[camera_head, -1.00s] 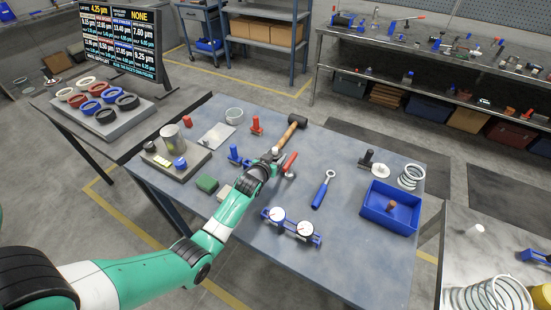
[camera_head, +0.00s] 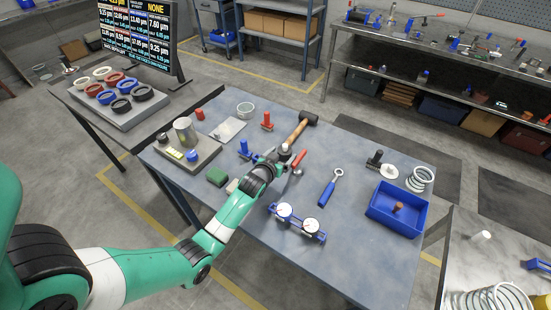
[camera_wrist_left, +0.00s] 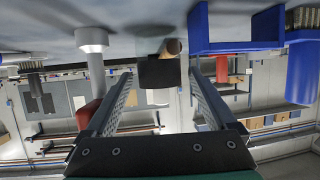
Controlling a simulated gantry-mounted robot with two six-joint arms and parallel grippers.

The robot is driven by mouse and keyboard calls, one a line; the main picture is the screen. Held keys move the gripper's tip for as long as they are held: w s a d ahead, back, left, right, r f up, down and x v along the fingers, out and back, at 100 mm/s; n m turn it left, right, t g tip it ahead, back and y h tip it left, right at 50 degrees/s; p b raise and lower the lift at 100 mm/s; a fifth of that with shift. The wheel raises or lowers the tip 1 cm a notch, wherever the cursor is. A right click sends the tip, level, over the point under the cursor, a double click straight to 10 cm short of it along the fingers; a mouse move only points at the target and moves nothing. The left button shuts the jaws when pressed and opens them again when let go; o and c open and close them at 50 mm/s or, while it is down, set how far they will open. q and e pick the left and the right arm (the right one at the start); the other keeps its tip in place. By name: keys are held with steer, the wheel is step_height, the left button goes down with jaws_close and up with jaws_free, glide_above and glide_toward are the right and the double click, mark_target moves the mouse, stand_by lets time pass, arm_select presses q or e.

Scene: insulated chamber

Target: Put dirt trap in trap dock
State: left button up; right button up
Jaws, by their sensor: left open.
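I cannot tell for certain which thing is the dirt trap or the trap dock. A grey metal canister (camera_head: 184,131) stands upright on a dark base plate (camera_head: 206,158) at the left of the blue-grey table, beside a blue knob (camera_head: 193,155) and a dark knob. My left gripper (camera_head: 280,155) is low over the middle of the table, its fingertips partly hidden by the arm. In the left wrist view the gripper (camera_wrist_left: 160,95) is open, fingers spread, with nothing held between them. A red-handled metal part (camera_head: 299,158) is close beside it. My right gripper is out of view.
A mallet (camera_head: 300,126) lies beyond the gripper, its dark head also showing in the wrist view (camera_wrist_left: 160,72). A twin-gauge block (camera_head: 297,222) and blue wrench (camera_head: 328,188) lie nearer. A blue bin (camera_head: 375,218) is at right.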

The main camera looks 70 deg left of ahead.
arm_select(q)
steer(key=p+v, duration=0.2)
steer(key=v, duration=0.6)
steer(key=shift+s+d+r, duration=0.2)
steer(key=shift+s+d, duration=0.15)
